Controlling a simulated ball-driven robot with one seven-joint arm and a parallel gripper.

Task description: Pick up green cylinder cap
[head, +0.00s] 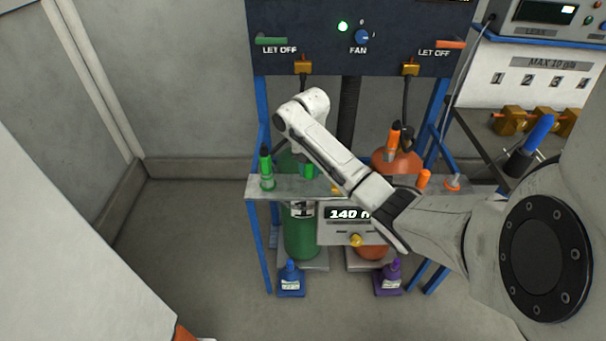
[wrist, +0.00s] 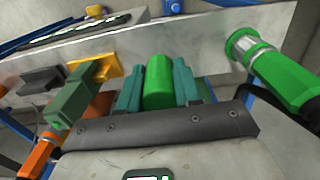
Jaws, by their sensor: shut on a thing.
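The green cylinder cap (wrist: 158,82) sits between the two teal fingers of my gripper (wrist: 158,88) in the wrist view. The fingers press on it from both sides, so my gripper is shut on it. In the head view the green cap (head: 308,171) shows only partly, beside my arm at the metal shelf. My fingers are hidden behind the arm there. The green cylinder (head: 301,238) stands below the shelf. Whether the cap touches anything beneath it cannot be told.
A green hose connector (head: 266,165) stands on the shelf (head: 285,187) at left; it is close on the right in the wrist view (wrist: 268,65). An orange cap (head: 424,178) and orange connector (head: 393,138) are at right. Blue (head: 290,280) and purple (head: 389,278) bottles stand below.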

